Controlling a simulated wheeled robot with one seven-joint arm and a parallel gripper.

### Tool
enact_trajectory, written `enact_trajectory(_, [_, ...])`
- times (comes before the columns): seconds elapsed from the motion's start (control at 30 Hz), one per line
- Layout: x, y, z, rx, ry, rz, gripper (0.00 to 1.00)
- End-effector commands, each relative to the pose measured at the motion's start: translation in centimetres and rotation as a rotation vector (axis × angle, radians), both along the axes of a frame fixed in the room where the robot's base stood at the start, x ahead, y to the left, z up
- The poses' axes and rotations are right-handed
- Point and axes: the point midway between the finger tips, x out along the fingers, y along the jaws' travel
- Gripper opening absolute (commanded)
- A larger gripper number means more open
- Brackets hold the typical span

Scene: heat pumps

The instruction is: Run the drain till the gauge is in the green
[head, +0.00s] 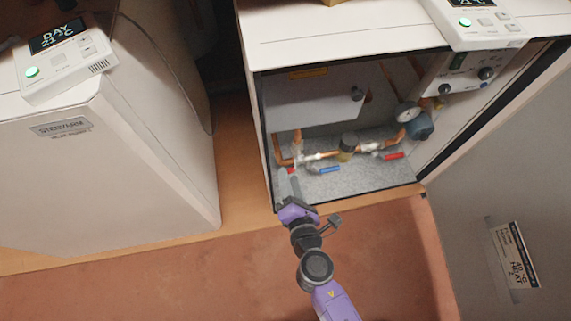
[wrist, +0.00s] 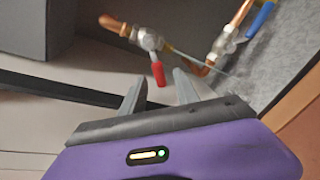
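The round gauge (head: 408,113) is at the right inside the open cabinet; its needle and green band are too small to read. Copper pipes with lever valves run along the cabinet floor. A red lever (wrist: 157,73) hangs from the left valve (wrist: 148,39), and its tip shows just past my fingers in the head view. A blue lever (head: 328,170) is right of it, and another red lever (head: 393,156) is further right. My gripper (head: 288,179) is open, its fingers spread on either side of the left red lever, not visibly closed on it. I cannot tell which lever is the drain.
The cabinet's door (head: 490,190) stands open at the right. A grey box (head: 310,98) fills the upper left inside, above the pipes. A second, closed unit (head: 110,170) stands at the left. A controller (head: 478,22) sits on top of the open cabinet.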

Motion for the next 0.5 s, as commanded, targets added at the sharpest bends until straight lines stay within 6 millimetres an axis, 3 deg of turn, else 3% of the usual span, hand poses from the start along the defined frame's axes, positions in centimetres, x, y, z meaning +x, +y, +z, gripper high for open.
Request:
enact_trajectory(0.2, [3.4,0.9,-0.9,0.001,-0.002,-0.001,0.37])
enact_trajectory(0.5, [5.7,1.5,-1.5,0.001,0.0,0.0,0.37])
